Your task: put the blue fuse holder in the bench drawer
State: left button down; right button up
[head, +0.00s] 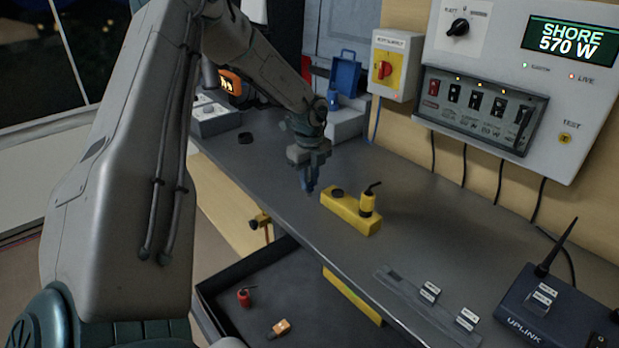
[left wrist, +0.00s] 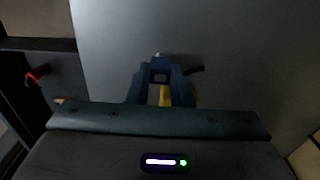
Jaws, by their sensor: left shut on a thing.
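My left gripper (head: 311,168) is shut on the blue fuse holder (head: 311,184), just above the bench top, left of the yellow block. In the left wrist view, the left gripper (left wrist: 160,80) has its blue fingers close together around the small blue piece (left wrist: 159,76), which they mostly hide. The bench drawer (head: 207,295) stands open below the bench front, in the lower middle of the head view. Its dark edge also shows at the left of the left wrist view (left wrist: 35,45). My right gripper is not in view.
The yellow block (head: 352,217) has a dark socket and a yellow fuse holder (head: 367,206) with a black lead. A red fuse holder (head: 244,298) and an orange piece (head: 281,328) lie in the drawer. An uplink router (head: 540,300) stands at lower right.

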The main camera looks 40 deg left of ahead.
pick_arm(q)
jog(key=shift+f, duration=0.1)
jog(key=c, duration=1.3)
grip_release()
